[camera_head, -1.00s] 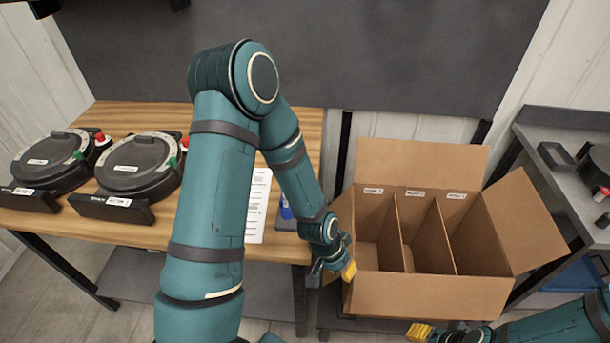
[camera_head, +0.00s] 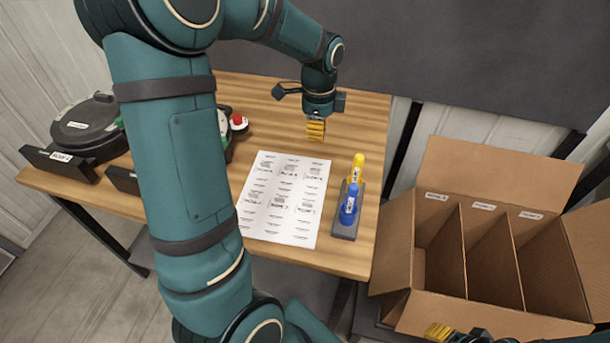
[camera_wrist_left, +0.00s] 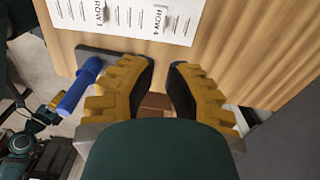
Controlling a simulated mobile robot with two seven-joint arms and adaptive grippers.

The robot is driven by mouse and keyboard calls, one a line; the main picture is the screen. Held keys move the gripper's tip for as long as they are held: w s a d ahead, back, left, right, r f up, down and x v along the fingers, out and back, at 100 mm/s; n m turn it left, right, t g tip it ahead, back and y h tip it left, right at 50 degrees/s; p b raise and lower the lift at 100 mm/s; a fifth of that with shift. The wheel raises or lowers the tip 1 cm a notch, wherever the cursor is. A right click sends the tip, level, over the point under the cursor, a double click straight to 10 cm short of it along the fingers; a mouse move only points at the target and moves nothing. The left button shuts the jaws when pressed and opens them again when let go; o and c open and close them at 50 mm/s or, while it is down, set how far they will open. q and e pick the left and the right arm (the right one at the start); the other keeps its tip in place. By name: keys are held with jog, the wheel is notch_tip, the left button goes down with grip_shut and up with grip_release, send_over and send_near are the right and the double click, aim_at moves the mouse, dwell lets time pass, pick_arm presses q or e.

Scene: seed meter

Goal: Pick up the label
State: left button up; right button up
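A white label sheet (camera_head: 285,200) lies flat on the wooden table, with several printed labels in rows. Its lower-left side is partly hidden by my left arm. Part of it shows at the top of the left wrist view (camera_wrist_left: 130,14), with "ROW 1" and "ROW 4" readable. My left gripper (camera_head: 316,130) hangs above the table, beyond the sheet's far right corner. In the left wrist view its yellow fingers (camera_wrist_left: 162,90) are apart with nothing held between them. My right gripper (camera_head: 440,332) shows only partly at the bottom edge, so its opening cannot be judged.
A grey holder (camera_head: 344,224) with a blue marker (camera_head: 349,203) and a yellow marker (camera_head: 357,168) stands right of the sheet. A divided cardboard box (camera_head: 400,290) is at the right. Black round seed meters (camera_head: 86,125) stand at the left.

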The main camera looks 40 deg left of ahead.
pick_arm(q)
jog(key=f, duration=0.2)
jog(key=b, duration=0.3)
send_over(314, 171)
notch_tip(314, 171, down, 8)
jog(key=shift+w+f+b, duration=0.1)
jog(key=shift+f+b, duration=0.6)
jog(key=shift+f, duration=1.95)
pick_arm(e)
jog(key=x, duration=0.3)
jog(key=d+x, duration=0.1)
jog(key=x, duration=0.1)
jog(key=shift+a+f, duration=0.1)
jog(key=shift+f, duration=0.2)
pick_arm(q)
jog(key=shift+c, duration=0.3)
pick_arm(e)
jog(key=shift+s, duration=0.1)
pick_arm(q)
grip_shut()
jog(key=shift+r, duration=0.1)
